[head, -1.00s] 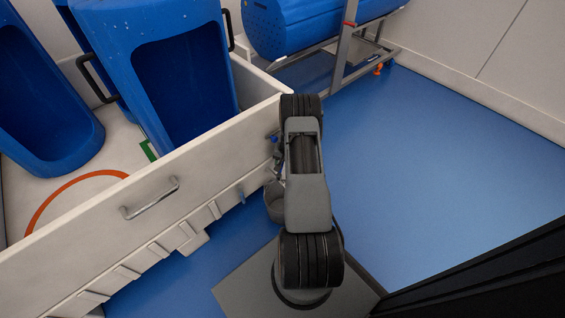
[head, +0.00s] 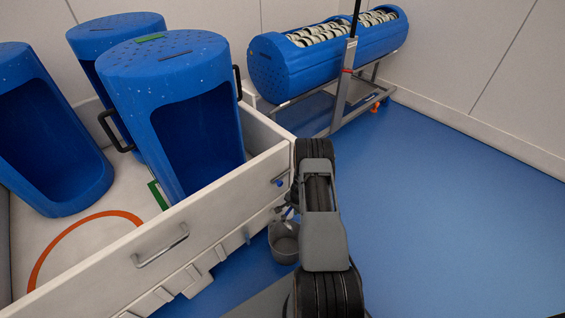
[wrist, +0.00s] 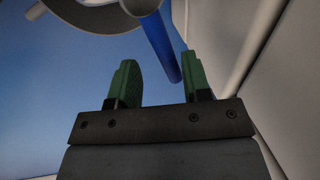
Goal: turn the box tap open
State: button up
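My gripper (wrist: 158,65) is open in the wrist view, with its two green fingers apart. A blue bar (wrist: 161,42), which looks like the tap's lever, comes down from the top and ends between the fingers, closer to the right one. I cannot tell whether it touches that finger. In the head view the white box (head: 218,217) has a small blue part (head: 279,182) near the right end of its front wall, beside my arm. The tap's body and my fingertips are mostly hidden by my arm there.
A grey bucket (head: 284,250) is below the box's right end, close to my arm. Blue tubs (head: 120,65) stand in the box. A metal handle (head: 160,248) sticks out of its front. A blue drum on a frame (head: 322,72) stands behind. Floor on the right is clear.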

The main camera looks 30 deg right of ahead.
jog(key=s+r+p, duration=0.3)
jog(key=r+p, duration=0.1)
jog(key=r, duration=1.1)
jog(key=w+a+r+n, duration=0.1)
jog(key=a+r+n, duration=0.1)
jog(key=a+r, duration=0.2)
jog(key=w+a+r+n+p, duration=0.1)
jog(key=a+r+n, duration=0.1)
jog(key=r, duration=0.9)
jog(key=shift+w+a+r, duration=0.15)
jog(key=shift+w+a, duration=0.05)
jog(key=shift+a, duration=0.7)
